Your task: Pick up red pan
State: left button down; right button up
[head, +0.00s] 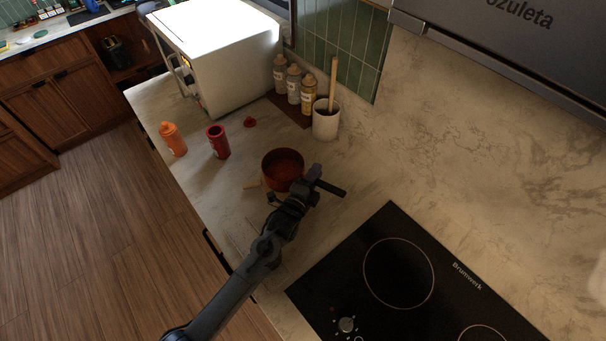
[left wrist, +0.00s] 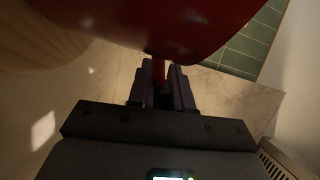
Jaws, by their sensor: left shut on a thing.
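I cannot tell whether the pan touches the counter. My right gripper is in neither view.
A black cooktop (head: 400,275) lies to the lower right. A red bottle (head: 218,142), an orange bottle (head: 173,139) and a small red cap (head: 249,122) stand left of the pan. A white utensil crock (head: 326,119) and several bottles are behind. A white appliance (head: 215,50) stands at the back left.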

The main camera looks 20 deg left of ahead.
pick_arm(q)
jog(key=shift+r, duration=0.25)
